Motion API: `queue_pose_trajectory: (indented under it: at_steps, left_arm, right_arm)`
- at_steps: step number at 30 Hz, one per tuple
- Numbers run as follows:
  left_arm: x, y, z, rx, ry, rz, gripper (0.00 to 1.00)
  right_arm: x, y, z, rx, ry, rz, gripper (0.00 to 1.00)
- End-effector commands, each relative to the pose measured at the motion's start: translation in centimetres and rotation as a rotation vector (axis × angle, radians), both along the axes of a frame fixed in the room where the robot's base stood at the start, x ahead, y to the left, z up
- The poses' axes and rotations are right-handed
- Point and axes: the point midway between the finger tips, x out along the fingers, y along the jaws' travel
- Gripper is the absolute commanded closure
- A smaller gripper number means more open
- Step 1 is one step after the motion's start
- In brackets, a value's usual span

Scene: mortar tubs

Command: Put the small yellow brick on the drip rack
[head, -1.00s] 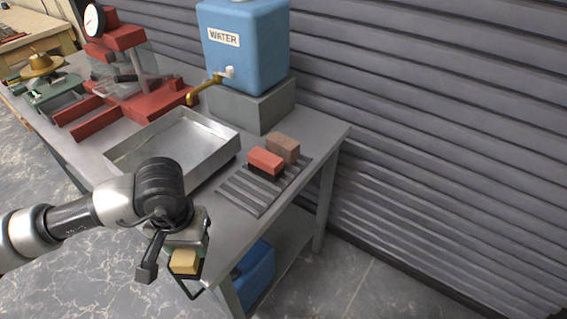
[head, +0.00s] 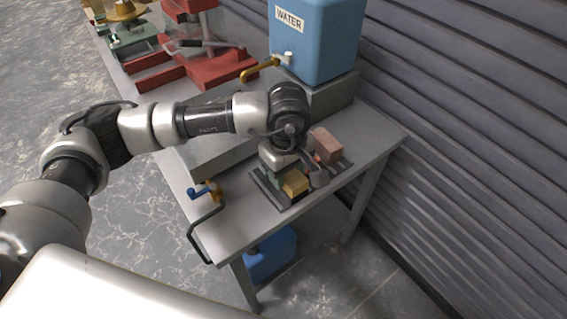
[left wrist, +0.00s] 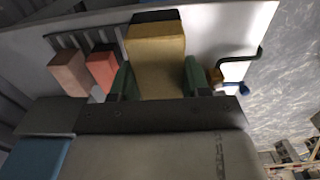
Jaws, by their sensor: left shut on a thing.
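My left gripper (head: 294,178) is shut on the small yellow brick (head: 295,184), holding it over the near part of the dark slatted drip rack (head: 262,189). In the left wrist view the yellow brick (left wrist: 157,58) sits between two green finger pads, with the rack (left wrist: 85,38) behind it. I cannot tell whether the brick touches the slats. A red brick (left wrist: 102,68) and a pinkish-brown brick (left wrist: 68,73) stand on the rack beside it. In the head view the brown brick (head: 326,144) shows, while my wrist hides most of the red one. My right gripper is not in view.
The blue water tank (head: 315,42) on its grey block stands behind my arm, with a brass tap (head: 262,69) sticking out. A metal tray (head: 196,153) is partly hidden under my arm. A blue-handled valve (head: 203,191) is at the table's front edge. Ribbed shutter is behind.

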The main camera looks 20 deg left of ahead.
Motion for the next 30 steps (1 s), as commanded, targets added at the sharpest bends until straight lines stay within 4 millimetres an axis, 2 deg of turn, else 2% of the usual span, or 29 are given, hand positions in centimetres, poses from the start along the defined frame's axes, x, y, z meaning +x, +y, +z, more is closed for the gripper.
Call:
queue_pose_trajectory:
  at_steps: [1, 6, 12, 17, 24, 30]
  left_arm:
    - [1.0, 0.9, -0.3, 0.003, 0.003, 0.007, 0.90]
    - [4.1, 2.9, -2.6, 0.003, 0.002, 0.005, 0.90]
    - [6.2, 4.2, -4.3, -0.001, -0.001, -0.002, 0.90]
    - [6.5, 4.4, -5.3, 0.001, 0.001, -0.002, 0.90]
    - [6.5, 4.4, -8.4, 0.000, 0.000, -0.003, 0.90]
    - [6.5, 4.4, -8.6, 0.000, -0.002, -0.003, 0.90]
  right_arm:
    - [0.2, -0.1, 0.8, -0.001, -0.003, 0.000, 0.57]
    - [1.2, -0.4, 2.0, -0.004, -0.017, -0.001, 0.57]
    - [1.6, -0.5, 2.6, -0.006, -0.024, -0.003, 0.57]
    - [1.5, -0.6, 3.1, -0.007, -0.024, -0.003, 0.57]
    - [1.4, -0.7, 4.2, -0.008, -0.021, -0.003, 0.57]
    - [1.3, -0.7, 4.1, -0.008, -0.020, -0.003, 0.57]
